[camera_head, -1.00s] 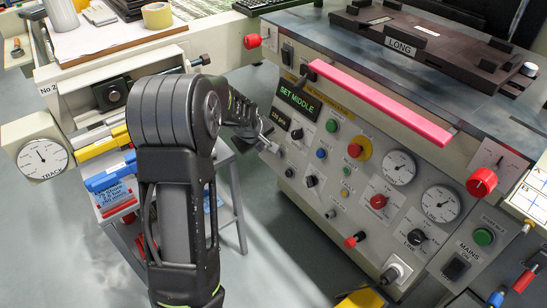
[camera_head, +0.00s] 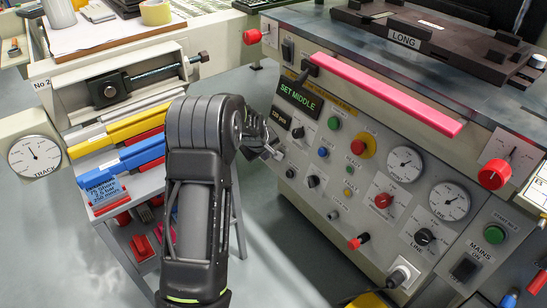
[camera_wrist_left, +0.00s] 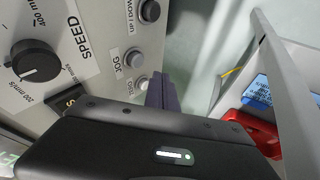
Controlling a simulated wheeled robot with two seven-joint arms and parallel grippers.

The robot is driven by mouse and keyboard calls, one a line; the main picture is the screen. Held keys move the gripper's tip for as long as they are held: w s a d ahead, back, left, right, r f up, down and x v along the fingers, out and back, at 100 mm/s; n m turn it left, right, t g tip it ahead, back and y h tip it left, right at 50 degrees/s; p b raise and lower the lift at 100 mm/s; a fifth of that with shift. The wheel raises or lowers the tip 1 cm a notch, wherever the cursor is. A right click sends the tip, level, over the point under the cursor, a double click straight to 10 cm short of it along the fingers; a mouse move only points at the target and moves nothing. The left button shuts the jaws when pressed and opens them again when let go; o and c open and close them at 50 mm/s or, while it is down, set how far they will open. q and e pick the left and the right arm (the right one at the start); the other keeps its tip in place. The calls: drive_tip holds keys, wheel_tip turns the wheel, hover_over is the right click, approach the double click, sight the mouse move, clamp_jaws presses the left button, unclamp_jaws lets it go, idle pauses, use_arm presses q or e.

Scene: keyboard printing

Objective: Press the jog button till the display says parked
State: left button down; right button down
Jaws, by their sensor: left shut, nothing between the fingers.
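The display (camera_head: 298,97) on the sloped control panel reads "SET MIDDLE" in green. In the left wrist view, the grey jog button (camera_wrist_left: 135,60) stands beside its "JOG" label, between two similar grey buttons. My left gripper (camera_head: 273,153) is at the panel's left edge, below the display. In the wrist view its dark fingers (camera_wrist_left: 163,92) are shut and empty, close to the lower grey button (camera_wrist_left: 142,83), with the jog button just above. I cannot tell whether the fingertips touch the panel. My right gripper is not in view.
The speed dial (camera_wrist_left: 36,60) is left of the jog button in the wrist view. A red-and-yellow stop button (camera_head: 364,146) and several knobs share the panel. A shelf cart (camera_head: 238,215) stands left of the panel, with a grey floor gap between.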

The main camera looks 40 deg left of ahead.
use_arm(q)
drive_tip(key=w, duration=0.2)
drive_tip(key=w+d, duration=0.1)
drive_tip(key=shift+w+d+f+b, duration=0.1)
drive_tip(key=shift+w+f+b, duration=0.1)
drive_tip(key=shift+f+b, duration=0.2)
